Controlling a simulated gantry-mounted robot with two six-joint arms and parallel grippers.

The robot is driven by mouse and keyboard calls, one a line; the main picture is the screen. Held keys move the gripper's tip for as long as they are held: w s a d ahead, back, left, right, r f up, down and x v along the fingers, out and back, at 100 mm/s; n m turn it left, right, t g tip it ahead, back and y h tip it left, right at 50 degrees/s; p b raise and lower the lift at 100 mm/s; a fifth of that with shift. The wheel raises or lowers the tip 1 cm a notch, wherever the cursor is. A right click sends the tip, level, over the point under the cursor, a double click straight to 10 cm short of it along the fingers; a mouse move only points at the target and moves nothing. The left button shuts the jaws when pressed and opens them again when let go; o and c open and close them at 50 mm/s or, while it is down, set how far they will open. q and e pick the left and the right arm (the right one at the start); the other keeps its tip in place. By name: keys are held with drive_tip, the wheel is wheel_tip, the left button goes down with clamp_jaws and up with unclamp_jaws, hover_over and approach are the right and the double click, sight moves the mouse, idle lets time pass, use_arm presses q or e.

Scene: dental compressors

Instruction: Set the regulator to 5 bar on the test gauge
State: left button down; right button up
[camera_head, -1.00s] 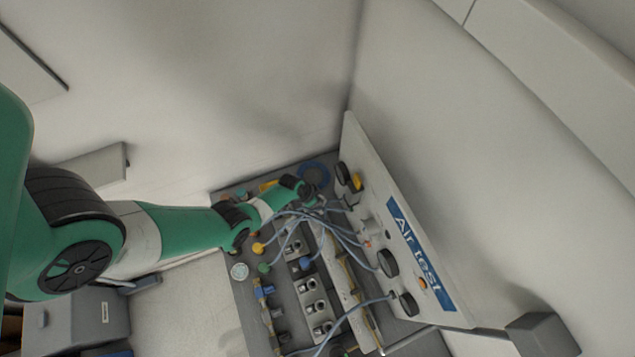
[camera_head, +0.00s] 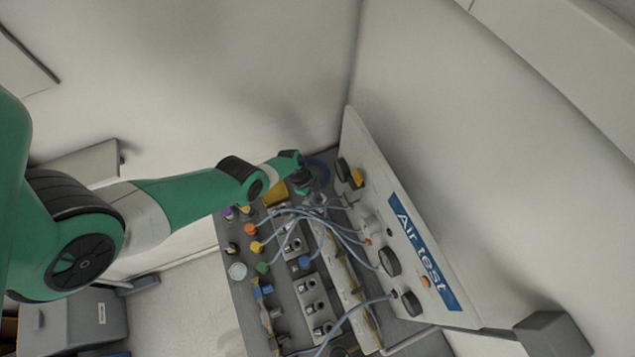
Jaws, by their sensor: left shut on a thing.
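The white panel marked "Air test" (camera_head: 398,235) stands along the right of the bench. Dark round gauges (camera_head: 389,261) show on it, seen edge-on, so I cannot read their dials. My left gripper (camera_head: 308,198) is at the far end of the bench, left of the panel. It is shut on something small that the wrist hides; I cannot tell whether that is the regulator. Blue-grey hoses (camera_head: 345,232) run close beside the gripper towards the panel. My right gripper is not in view.
The grey bench (camera_head: 240,290) carries metal valve blocks (camera_head: 312,292), coloured caps and a pale round dish (camera_head: 237,271). A grey box (camera_head: 550,340) stands at lower right, another (camera_head: 75,322) at lower left.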

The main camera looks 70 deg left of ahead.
use_arm(q)
drive_tip(key=shift+f+m+g+b, duration=0.1)
drive_tip(key=shift+m+g+b, duration=0.3)
drive_tip(key=shift+m+b, duration=0.65)
drive_tip(key=shift+m+h, duration=0.3)
drive_tip(key=shift+m, duration=0.05)
drive_tip(key=c, duration=0.9)
unclamp_jaws()
drive_tip(key=shift+p, duration=0.3)
drive_tip(key=p+v, duration=0.6)
drive_tip(key=v, duration=0.2)
drive_tip(key=shift+d+p, duration=0.15)
drive_tip(key=shift+p, duration=0.2)
drive_tip(key=shift+f, duration=0.15)
